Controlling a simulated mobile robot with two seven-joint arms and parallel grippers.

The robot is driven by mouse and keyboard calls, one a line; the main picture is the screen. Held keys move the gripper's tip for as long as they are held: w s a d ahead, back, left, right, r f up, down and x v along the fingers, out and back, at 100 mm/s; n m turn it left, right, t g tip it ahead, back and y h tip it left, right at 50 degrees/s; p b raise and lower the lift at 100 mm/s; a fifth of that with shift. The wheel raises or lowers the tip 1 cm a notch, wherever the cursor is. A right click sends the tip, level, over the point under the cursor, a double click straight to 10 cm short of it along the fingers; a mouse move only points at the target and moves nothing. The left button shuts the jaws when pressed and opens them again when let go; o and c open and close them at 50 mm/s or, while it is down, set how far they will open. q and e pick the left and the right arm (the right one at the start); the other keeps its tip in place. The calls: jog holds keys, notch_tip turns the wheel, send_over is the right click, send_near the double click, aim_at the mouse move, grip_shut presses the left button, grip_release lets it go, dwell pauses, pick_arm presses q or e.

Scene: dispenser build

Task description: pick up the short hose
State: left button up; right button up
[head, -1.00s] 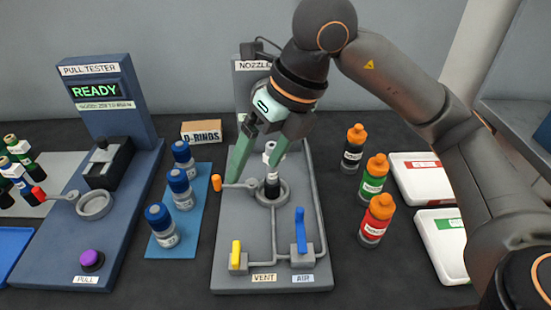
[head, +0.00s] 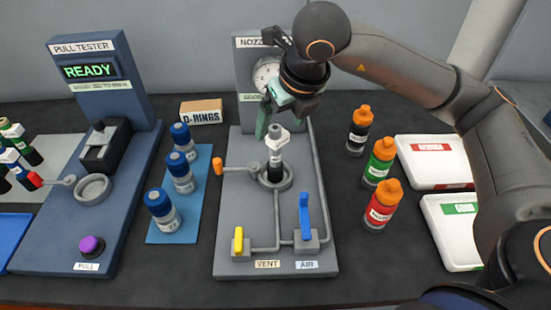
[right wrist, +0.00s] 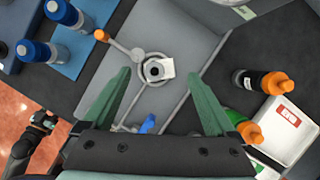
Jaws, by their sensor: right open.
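No piece is plainly marked as the short hose. A black upright piece (head: 275,167) with a white tag or collar and a grey top stands in the ring of the grey nozzle station (head: 236,190); I cannot tell if it is the hose. It also shows from above in the right wrist view (right wrist: 153,71). My right gripper (head: 281,116) is open and empty, just above and behind this piece in the head view. In the right wrist view its green fingers (right wrist: 157,80) are spread wide, with the piece between and beyond their tips.
Blue-capped bottles (head: 183,178) stand left, orange-capped bottles (head: 379,162) right. The pull tester (head: 90,215) and white trays (head: 432,162) are farther out.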

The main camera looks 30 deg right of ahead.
aim_at(278, 127)
jog(key=x, duration=0.3)
jog(key=shift+w, duration=0.1)
jog(key=shift+c, duration=0.2)
grip_shut()
dwell(0.4)
dwell(0.4)
